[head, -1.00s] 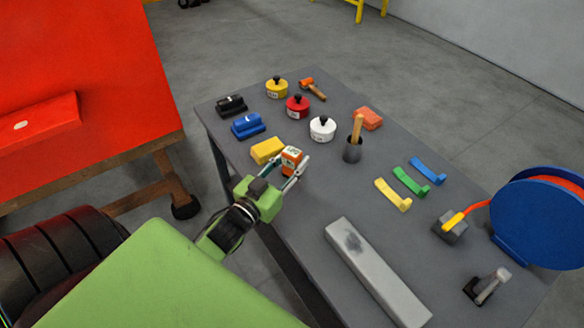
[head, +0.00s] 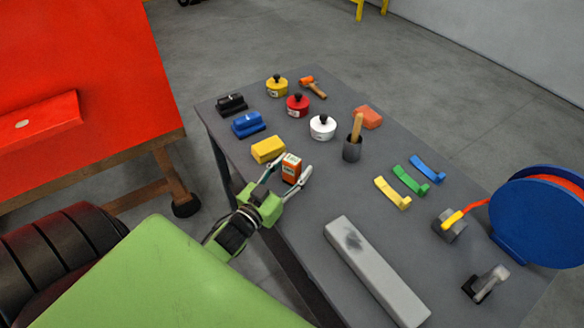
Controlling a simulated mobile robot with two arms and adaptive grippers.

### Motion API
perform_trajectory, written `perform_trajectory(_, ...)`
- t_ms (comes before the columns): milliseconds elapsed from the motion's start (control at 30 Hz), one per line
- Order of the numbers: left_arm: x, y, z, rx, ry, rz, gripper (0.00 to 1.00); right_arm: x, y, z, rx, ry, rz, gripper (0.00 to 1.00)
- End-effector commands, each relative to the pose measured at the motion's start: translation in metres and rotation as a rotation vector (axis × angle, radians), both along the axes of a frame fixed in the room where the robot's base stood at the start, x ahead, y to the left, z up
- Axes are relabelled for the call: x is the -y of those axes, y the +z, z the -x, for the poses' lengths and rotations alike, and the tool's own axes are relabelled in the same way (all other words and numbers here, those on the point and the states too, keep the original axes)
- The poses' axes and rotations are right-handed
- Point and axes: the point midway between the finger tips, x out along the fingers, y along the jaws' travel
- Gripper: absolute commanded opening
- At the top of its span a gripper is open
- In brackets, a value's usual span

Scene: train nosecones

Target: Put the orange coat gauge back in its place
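The orange coat gauge (head: 291,169) is a small orange box with a white top. It stands upright on the grey table near its left edge, just right of a yellow block. My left gripper (head: 293,172) is open, with one finger on each side of the gauge and a gap showing. The gauge appears to rest on the table. My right gripper is not in view.
A yellow block (head: 268,149), a blue item (head: 248,124) and a black item (head: 231,104) line the table's (head: 300,225) left edge. A long grey bar (head: 375,272) lies nearer.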

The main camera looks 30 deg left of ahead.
Motion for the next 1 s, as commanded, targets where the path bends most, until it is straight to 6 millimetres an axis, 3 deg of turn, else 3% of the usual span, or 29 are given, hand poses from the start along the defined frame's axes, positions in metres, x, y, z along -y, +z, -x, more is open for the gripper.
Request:
perform_trajectory(367,0.0,0.001,0.006,-0.002,0.0,0.001,0.48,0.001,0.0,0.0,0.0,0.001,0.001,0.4)
perform_trajectory(800,0.0,0.0,0.085,-0.003,0.001,0.0,0.48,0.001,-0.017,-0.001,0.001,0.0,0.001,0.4)
perform_trajectory(1000,0.0,0.001,0.111,-0.002,0.0,0.001,0.48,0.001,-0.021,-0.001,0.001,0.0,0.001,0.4)
